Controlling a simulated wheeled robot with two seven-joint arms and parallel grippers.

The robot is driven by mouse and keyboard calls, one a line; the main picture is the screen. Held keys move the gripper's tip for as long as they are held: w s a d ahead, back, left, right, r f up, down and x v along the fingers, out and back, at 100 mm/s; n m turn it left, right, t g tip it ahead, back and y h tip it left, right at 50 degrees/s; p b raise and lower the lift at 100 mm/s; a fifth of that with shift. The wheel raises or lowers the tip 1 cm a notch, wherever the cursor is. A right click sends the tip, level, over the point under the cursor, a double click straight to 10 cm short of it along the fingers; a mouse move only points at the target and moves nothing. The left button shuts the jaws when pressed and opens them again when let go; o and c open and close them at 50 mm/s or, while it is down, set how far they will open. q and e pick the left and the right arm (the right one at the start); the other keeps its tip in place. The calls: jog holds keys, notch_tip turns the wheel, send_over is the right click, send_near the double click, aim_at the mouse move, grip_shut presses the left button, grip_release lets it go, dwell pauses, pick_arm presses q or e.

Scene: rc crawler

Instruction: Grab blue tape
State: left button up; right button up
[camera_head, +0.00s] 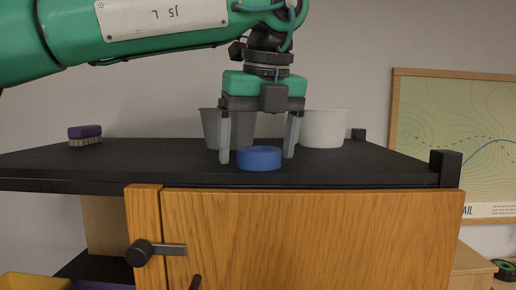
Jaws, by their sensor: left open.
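The blue tape (259,159) is a short blue roll lying flat on the black shelf top (330,170), close to its front edge. My left gripper (257,157) points straight down over it, with its grey fingers spread wide. One finger is on the left of the tape and the other on the right, with a gap to the tape on the left side. The fingers look open and empty. Whether the fingertips touch the shelf top is hard to tell. My right gripper does not show.
A grey bucket (208,128) and a white bucket (325,128) stand behind the gripper. A purple brush (85,135) lies at the far left. Black corner blocks (446,167) rise at the right edge. A wooden door (310,235) with a dark handle (150,251) is below.

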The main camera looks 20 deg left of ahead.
pick_arm(q)
jog(key=shift+s+d, duration=0.1)
jog(key=shift+d, duration=0.05)
jog(key=shift+f, duration=0.1)
jog(key=c, duration=1.1)
jog(key=shift+r, duration=0.2)
